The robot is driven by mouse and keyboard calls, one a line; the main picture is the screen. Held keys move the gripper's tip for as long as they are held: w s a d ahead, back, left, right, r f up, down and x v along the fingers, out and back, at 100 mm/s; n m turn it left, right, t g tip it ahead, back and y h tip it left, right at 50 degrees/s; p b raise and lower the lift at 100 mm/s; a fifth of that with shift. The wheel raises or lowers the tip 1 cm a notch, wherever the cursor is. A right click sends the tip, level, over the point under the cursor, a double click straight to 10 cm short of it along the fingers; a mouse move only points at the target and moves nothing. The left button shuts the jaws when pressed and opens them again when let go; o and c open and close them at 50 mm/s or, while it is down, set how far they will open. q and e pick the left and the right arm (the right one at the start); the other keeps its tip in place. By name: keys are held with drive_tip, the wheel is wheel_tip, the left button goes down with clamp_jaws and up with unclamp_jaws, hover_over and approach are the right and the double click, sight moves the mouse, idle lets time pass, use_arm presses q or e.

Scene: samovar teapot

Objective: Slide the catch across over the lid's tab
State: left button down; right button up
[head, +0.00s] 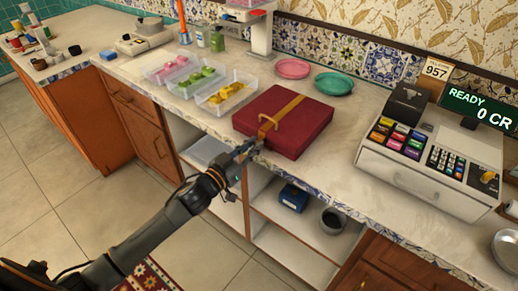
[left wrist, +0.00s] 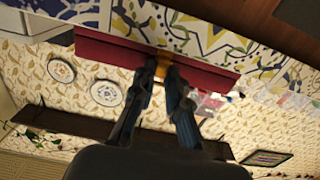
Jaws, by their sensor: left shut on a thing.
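A dark red box (head: 284,121) with a closed lid stands on the counter. A gold band (head: 281,118) runs over its lid to the front face, with a curved handle (head: 268,124) on it. My left gripper (head: 253,146) reaches the box's front from the lower left. In the left wrist view, the red box (left wrist: 110,48) crosses the top, and the two fingers of my left gripper (left wrist: 164,70) close around the small gold catch (left wrist: 162,68) at its front. The fingers hide much of the catch, and I cannot make out the tab. My right gripper is not in view.
Clear trays (head: 226,100) of coloured items stand left of the box, and pink (head: 292,68) and green plates (head: 334,83) lie behind it. A cash register (head: 430,155) stands to the right. Open shelves (head: 290,245) lie below the counter edge. Bare counter lies between box and register.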

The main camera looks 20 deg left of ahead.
use_arm(q)
drive_tip(key=shift+w+a, duration=0.15)
drive_tip(key=shift+a, duration=0.25)
drive_tip(key=c, duration=1.3)
unclamp_jaws()
drive_tip(key=shift+a, duration=0.1)
drive_tip(key=shift+s, duration=0.35)
drive_tip(key=v, duration=1.1)
drive_tip(key=shift+s+a, duration=0.15)
